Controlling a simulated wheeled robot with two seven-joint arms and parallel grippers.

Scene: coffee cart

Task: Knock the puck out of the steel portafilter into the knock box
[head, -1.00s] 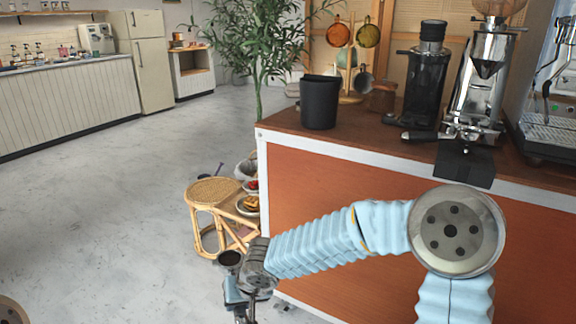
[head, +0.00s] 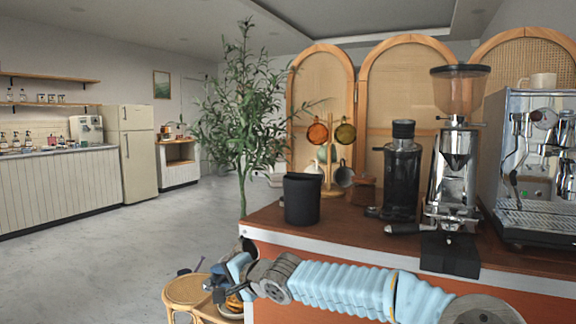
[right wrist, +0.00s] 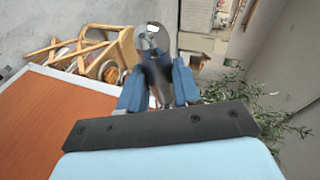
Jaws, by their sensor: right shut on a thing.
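My right gripper (head: 232,268) is just left of the counter's front left corner, near its top edge. In the right wrist view its blue fingers (right wrist: 158,84) are shut on the dark handle of the steel portafilter (right wrist: 152,38). The steel head points away from the wrist, beyond the fingertips. Whether a puck is in the basket cannot be told. A black round bin (head: 302,199), which looks like the knock box, stands upright on the counter near its left end, right of and above the gripper in the head view. Its inside is hidden. My left gripper is not in view.
The wooden counter (head: 345,228) also bears a black grinder (head: 401,175), a steel grinder (head: 454,170), a black mat (head: 450,257) at the front edge, and an espresso machine (head: 535,165). A rattan stool (head: 184,291) stands low at left. Open floor lies beyond.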

